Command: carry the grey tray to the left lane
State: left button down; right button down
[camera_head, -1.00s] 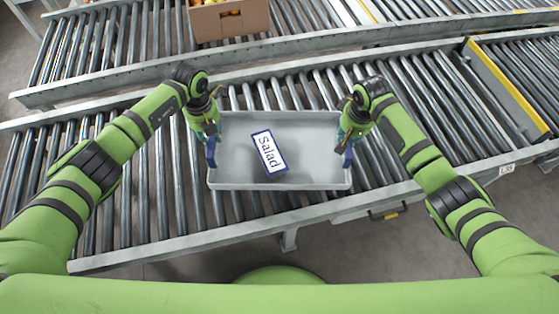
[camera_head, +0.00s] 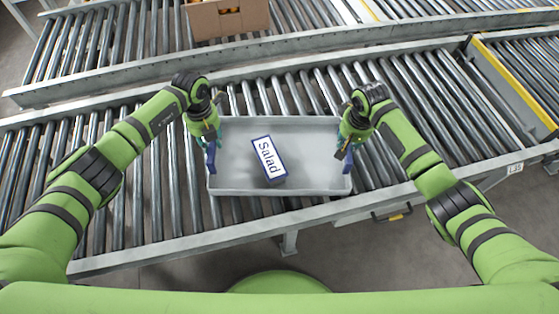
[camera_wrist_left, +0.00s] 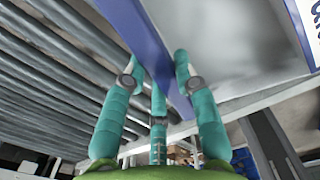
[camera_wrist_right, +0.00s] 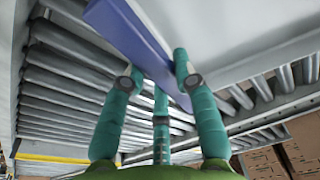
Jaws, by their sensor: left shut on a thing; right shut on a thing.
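The grey tray (camera_head: 310,188) is a shallow open tray between my two arms in the head view, over the near roller lane. My left gripper (camera_head: 211,147) is shut on the blue handle at the tray's left end; this handle (camera_wrist_left: 150,45) crosses between the fingers in the left wrist view. My right gripper (camera_head: 345,152) is shut on the blue handle at the right end, also seen in the right wrist view (camera_wrist_right: 140,45). I cannot tell whether the tray's underside touches the rollers.
The near roller lane (camera_head: 120,205) has bare rollers left and right of the tray. A metal side rail (camera_head: 130,89) separates it from a far roller lane, where a cardboard box (camera_head: 227,20) stands. A yellow-edged divider (camera_head: 512,85) is at the right.

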pick_arm(q)
jog(key=shift+a+f, duration=0.1)
jog(key=shift+f, duration=0.4)
pick_arm(e)
jog(key=shift+d+f, duration=0.15)
jog(key=shift+f, duration=0.35)
pick_arm(q)
jog(key=c, duration=1)
grip_release()
jog(key=shift+r, duration=0.2)
pick_arm(e)
jog(key=c, duration=1)
grip_release()
jog(key=shift+r, duration=0.15)
pick_arm(q)
jog(key=shift+o, duration=0.2)
pick_arm(e)
jog(key=shift+o, duration=0.2)
pick_arm(q)
jog(key=shift+r, duration=0.25)
pick_arm(e)
jog(key=shift+r, duration=0.15)
pick_arm(q)
notch_tip(320, 180, up, 12)
jog(key=shift+f, duration=0.25)
pick_arm(e)
notch_tip(320, 180, up, 12)
jog(key=s, duration=0.1)
jog(key=shift+s, duration=0.4)
jog(key=shift+f, duration=0.25)
